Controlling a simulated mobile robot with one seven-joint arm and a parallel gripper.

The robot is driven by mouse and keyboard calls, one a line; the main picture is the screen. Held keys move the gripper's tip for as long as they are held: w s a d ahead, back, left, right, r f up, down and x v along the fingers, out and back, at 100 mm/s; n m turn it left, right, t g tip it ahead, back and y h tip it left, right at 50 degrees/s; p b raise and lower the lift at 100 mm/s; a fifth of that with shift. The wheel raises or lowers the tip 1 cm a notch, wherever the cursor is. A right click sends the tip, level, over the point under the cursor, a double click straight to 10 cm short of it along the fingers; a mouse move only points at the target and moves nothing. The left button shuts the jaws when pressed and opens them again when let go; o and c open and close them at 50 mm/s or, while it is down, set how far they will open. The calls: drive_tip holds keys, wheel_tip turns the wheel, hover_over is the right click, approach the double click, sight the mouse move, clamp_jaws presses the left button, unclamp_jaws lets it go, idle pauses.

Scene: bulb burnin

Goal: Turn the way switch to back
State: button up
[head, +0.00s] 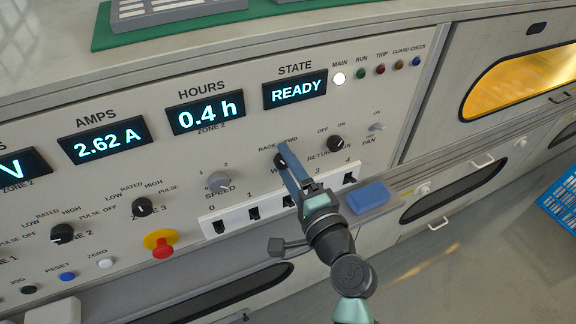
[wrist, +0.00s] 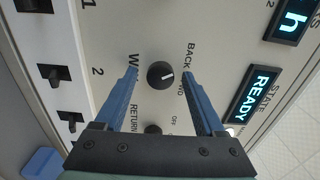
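The way switch (wrist: 160,75) is a round black knob with a white pointer line, on the cream panel. In the wrist view its pointer aims right, roughly between the BACK and FWD labels; I cannot tell which it is set to. My gripper (wrist: 160,72) is open, with its two blue fingers on either side of the knob and a visible gap at each side. In the head view my gripper (head: 288,165) reaches up to the panel below the BACK and FWD labels and hides most of the knob. Finger depth relative to the knob is unclear.
The return knob (head: 336,143) is close by on the right, with the fan toggle (head: 376,127) beyond. A row of black slide switches (head: 253,213) runs below. A blue block (head: 368,197) lies on the ledge. The red stop button (head: 160,246) is lower left. The display reads READY (head: 295,90).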

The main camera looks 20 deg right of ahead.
drive_tip(key=s+b, duration=0.1)
drive_tip(key=s, duration=1.2)
drive_tip(key=shift+d, duration=0.2)
